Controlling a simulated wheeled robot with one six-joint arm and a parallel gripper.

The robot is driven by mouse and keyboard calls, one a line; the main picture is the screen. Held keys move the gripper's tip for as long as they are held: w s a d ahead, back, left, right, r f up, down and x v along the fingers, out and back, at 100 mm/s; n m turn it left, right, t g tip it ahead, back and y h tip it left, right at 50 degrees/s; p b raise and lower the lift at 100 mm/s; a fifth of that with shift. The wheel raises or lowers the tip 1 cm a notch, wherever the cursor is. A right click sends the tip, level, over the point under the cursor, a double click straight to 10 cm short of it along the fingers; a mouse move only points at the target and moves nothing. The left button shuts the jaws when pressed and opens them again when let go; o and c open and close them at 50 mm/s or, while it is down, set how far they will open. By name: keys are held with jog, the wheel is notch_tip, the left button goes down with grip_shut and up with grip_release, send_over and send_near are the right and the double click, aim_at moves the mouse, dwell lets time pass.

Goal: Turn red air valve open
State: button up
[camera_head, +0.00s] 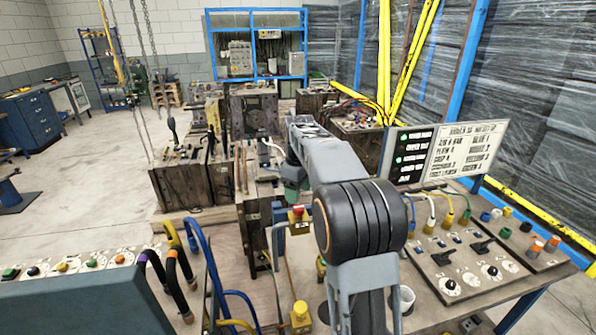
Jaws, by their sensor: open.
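My arm reaches from the bottom of the picture up and away past the valve. The gripper at its far end is hidden behind the arm's own links, so its fingers cannot be made out.
A control bench (507,293) with switches, coloured plugs and a sign board (443,155) stands at the right. A grey-blue panel (75,303) with buttons and cables is at the lower left. Old wooden-sided moulds (183,187) crowd the middle. Chains hang at the left; open floor (90,165) lies there.

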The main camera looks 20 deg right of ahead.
aim_at(299, 207)
notch_tip(299, 207, up, 8)
dwell(0.4)
dwell(0.5)
